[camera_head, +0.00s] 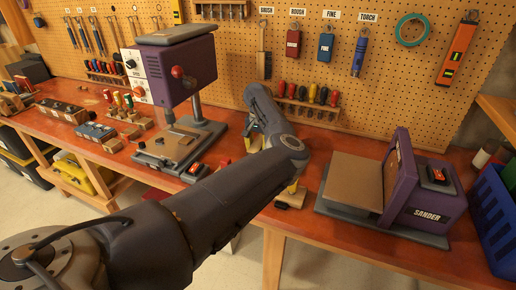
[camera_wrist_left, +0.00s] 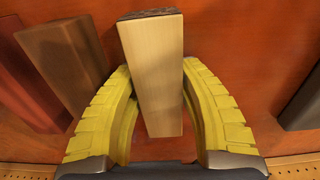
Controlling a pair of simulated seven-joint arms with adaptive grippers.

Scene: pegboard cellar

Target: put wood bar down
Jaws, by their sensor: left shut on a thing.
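The wood bar (camera_wrist_left: 152,72) is a pale bar with a dark far end. In the left wrist view it sits between the two yellow fingers of my left gripper (camera_wrist_left: 158,115), which is shut on it. The red-brown bench top lies beneath the bar. I cannot tell whether the bar touches it. In the head view my left gripper (camera_head: 250,143) is mostly hidden behind my own arm, right of the drill press, and the bar cannot be made out there. My right gripper is not in view.
A brown block (camera_wrist_left: 66,58) and a dark red block (camera_wrist_left: 25,85) lie left of the bar in the wrist view. The drill press (camera_head: 175,70) stands left of my gripper and the sander (camera_head: 420,195) right. The pegboard (camera_head: 340,70) is close behind.

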